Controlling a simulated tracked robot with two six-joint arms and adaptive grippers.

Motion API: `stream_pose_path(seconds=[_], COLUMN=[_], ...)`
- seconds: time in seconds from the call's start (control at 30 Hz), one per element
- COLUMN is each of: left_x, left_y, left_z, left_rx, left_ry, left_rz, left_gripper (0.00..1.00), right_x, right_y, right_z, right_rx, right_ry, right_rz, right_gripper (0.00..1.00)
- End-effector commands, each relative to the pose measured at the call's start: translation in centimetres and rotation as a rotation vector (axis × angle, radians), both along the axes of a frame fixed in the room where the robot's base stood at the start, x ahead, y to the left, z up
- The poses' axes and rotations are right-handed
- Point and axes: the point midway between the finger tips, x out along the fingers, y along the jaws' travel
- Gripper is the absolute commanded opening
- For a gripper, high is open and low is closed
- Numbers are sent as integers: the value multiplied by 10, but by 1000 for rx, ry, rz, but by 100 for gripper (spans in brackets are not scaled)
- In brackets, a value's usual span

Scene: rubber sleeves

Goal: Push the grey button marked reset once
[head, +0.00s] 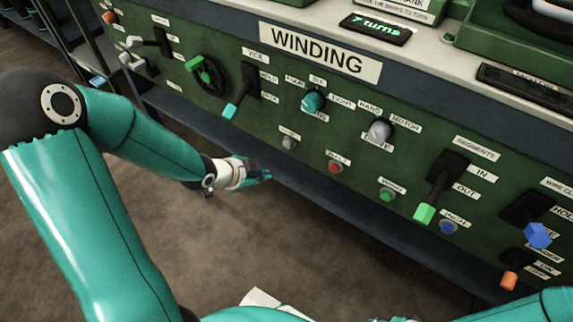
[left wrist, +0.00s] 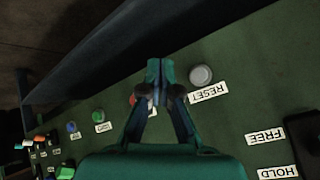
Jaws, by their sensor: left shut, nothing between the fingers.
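The grey reset button (head: 289,142) is a small round knob low on the green panel, under a white label too small to read in the head view. In the left wrist view the grey button (left wrist: 201,76) sits beside its RESET label (left wrist: 209,92). My left gripper (head: 264,177) is shut and empty, in front of the panel, below and left of the button in the head view. Its closed fingertips (left wrist: 160,70) appear left of the button in the left wrist view, apart from it.
A red button (head: 335,167), a green button (head: 387,195) and a blue button (head: 448,227) lie to the right. A teal-handled lever (head: 231,110) stands up-left of the reset button. A teal knob (head: 313,101) is above. Open floor lies before the panel.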

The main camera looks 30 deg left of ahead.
Motion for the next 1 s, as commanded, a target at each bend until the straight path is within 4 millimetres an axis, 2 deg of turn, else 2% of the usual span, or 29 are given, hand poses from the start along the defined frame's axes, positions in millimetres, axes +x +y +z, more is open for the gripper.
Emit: stream_pose_path(seconds=[0.03,0.17,0.67,0.87,1.0], left_x=[1,1,4,19,37], left_y=[6,14,15,13,11], left_z=[-11,-10,-7,-8,-8], left_rx=[28,70,78,78,77], left_ry=[-19,-44,-49,-48,-49], left_rz=[-11,-36,-42,-44,-44], left_gripper=[0,0,0,0,0], right_x=[0,0,0,0,0], right_y=[0,0,0,0,0], right_z=[-18,-26,-25,-25,-24], right_rx=[0,0,0,0,0], right_ry=[-1,-1,-1,-1,-1], right_rz=[0,0,0,0,0], right_gripper=[40,40,40,40,40])
